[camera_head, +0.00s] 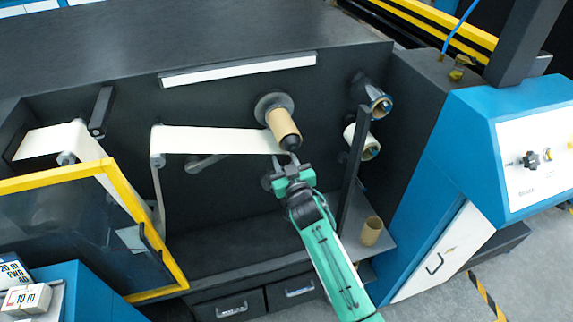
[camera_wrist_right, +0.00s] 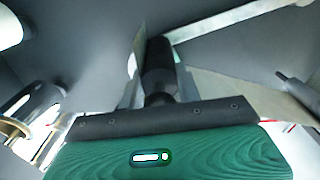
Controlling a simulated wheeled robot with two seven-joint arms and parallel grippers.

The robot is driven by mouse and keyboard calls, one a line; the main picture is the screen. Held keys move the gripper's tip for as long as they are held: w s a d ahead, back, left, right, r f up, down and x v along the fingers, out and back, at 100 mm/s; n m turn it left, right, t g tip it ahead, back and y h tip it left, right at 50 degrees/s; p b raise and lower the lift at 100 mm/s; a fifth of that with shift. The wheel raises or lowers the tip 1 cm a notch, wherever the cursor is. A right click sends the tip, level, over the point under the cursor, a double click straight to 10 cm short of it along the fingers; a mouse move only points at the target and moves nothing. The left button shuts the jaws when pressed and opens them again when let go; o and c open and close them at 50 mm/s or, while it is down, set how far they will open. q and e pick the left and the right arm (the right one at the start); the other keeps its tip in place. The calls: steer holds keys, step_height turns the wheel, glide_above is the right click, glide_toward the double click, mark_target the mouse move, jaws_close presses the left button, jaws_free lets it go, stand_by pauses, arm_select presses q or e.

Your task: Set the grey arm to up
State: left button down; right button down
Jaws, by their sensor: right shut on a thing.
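My right gripper (camera_head: 289,167) is in front of the dark machine panel, just below the brown cardboard core on its spindle. In the right wrist view it is shut on a dark cylindrical handle (camera_wrist_right: 158,68), which points away from the palm. A round grey mount (camera_head: 268,181) shows partly behind the gripper in the head view. I cannot tell whether the handle joins it; the gripper hides that spot. A grey arm (camera_head: 205,162) lies nearly level on the panel, left of the gripper. My left gripper is not in view.
The brown core (camera_head: 283,126) is close above my gripper, with white web (camera_head: 215,140) running left from it. A dark upright post (camera_head: 354,170) and a loose core (camera_head: 371,231) on the shelf stand to the right. A yellow-framed guard (camera_head: 90,176) is at left.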

steer(key=shift+a+r+n, duration=0.2)
steer(key=shift+r+n, duration=0.1)
steer(key=shift+r, duration=0.3)
steer(key=shift+s, duration=0.1)
steer(key=c, duration=1.2)
jaws_free()
steer(key=shift+o, duration=0.2)
steer(key=b+v, duration=0.3)
steer(key=v, duration=1)
steer(key=shift+s+b, duration=0.35)
steer(key=shift+d, duration=0.15)
